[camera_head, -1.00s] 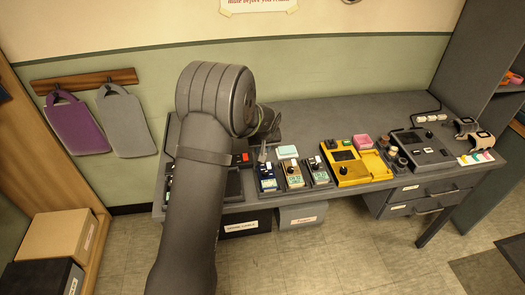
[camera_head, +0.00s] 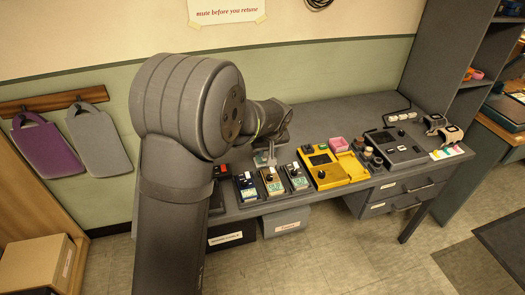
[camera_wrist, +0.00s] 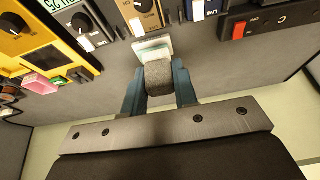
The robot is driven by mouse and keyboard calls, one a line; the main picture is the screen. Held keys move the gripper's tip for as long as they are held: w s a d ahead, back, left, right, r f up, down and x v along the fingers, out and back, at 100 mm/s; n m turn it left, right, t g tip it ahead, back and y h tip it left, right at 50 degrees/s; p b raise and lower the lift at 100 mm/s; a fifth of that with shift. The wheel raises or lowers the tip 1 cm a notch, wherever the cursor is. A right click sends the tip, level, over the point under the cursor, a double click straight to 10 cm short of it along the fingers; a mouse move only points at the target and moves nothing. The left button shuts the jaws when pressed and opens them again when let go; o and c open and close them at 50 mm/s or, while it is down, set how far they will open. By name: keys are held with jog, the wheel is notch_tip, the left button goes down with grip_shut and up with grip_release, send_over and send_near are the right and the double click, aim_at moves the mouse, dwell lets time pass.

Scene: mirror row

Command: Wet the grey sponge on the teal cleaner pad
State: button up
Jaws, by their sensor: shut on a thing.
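In the wrist view my gripper (camera_wrist: 158,88) is shut on the grey sponge (camera_wrist: 159,76), with a blue finger on each side of it. The pale teal cleaner pad (camera_wrist: 152,46) lies just beyond the sponge, and the sponge overlaps its near edge in the picture. I cannot tell whether the sponge touches the pad. In the head view the gripper (camera_head: 270,147) is low over the desk at the pad (camera_head: 263,160), behind the row of small pedals. My wrist hides the sponge there.
Several knobbed pedals (camera_head: 271,182) stand in front of the pad. A yellow device (camera_head: 333,171) and a pink block (camera_head: 340,144) are to the right, then a dark console (camera_head: 395,148). The desk's back strip (camera_head: 330,115) is clear.

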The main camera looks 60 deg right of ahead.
jog(key=shift+o, duration=1.4)
jog(key=shift+c, duration=1.1)
jog(key=w+d+f, duration=0.1)
jog(key=w+d, duration=0.4)
jog(key=d, duration=0.3)
jog(key=shift+f, duration=3.2)
jog(key=shift+f, duration=0.85)
notch_tip(320, 180, up, 7)
